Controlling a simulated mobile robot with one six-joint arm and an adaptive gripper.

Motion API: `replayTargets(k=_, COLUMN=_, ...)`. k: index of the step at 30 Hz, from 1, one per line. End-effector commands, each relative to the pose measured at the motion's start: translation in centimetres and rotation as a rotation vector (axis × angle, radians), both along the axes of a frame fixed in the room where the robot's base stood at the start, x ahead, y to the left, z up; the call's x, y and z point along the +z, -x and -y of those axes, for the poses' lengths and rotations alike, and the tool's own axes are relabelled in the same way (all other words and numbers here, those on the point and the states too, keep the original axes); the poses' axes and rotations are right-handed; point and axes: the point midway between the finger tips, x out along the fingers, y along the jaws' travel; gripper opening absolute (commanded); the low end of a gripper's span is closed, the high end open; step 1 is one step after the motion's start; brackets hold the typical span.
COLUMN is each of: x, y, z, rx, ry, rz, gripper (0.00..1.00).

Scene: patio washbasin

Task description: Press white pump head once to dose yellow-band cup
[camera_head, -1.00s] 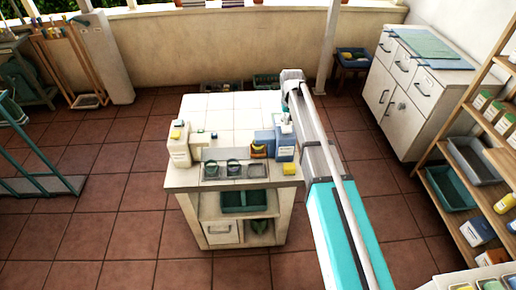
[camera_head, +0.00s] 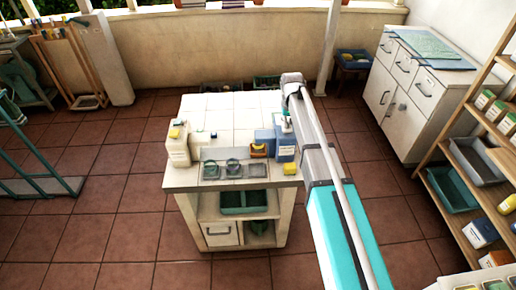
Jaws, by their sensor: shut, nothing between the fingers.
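A blue bottle (camera_head: 286,153) with a pale label stands at the right front of the white-tiled washstand (camera_head: 228,115). Its pump head is small and largely lost behind my arm's end, so I cannot make out its colour or height. My gripper (camera_head: 286,124) is shut and empty, low over the top of this bottle; whether it touches is too small to tell. Two dark cups, a left one (camera_head: 211,171) and a right one (camera_head: 233,168), sit in a grey tray at the front edge. No yellow band can be made out on either.
A cream canister (camera_head: 178,147) with a yellow cap stands at the left front. A yellow block (camera_head: 290,169) lies at the right front edge, before the bottle. A blue box (camera_head: 264,137) stands beside the bottle. A wooden shelf (camera_head: 465,185) is at right. The rear countertop is clear.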

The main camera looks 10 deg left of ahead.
Motion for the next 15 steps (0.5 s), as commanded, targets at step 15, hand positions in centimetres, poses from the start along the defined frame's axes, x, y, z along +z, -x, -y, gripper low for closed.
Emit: replayTargets(k=15, x=-0.74, y=0.05, z=-0.02, rx=0.000, ry=-0.001, rz=-0.001, gripper=0.00)
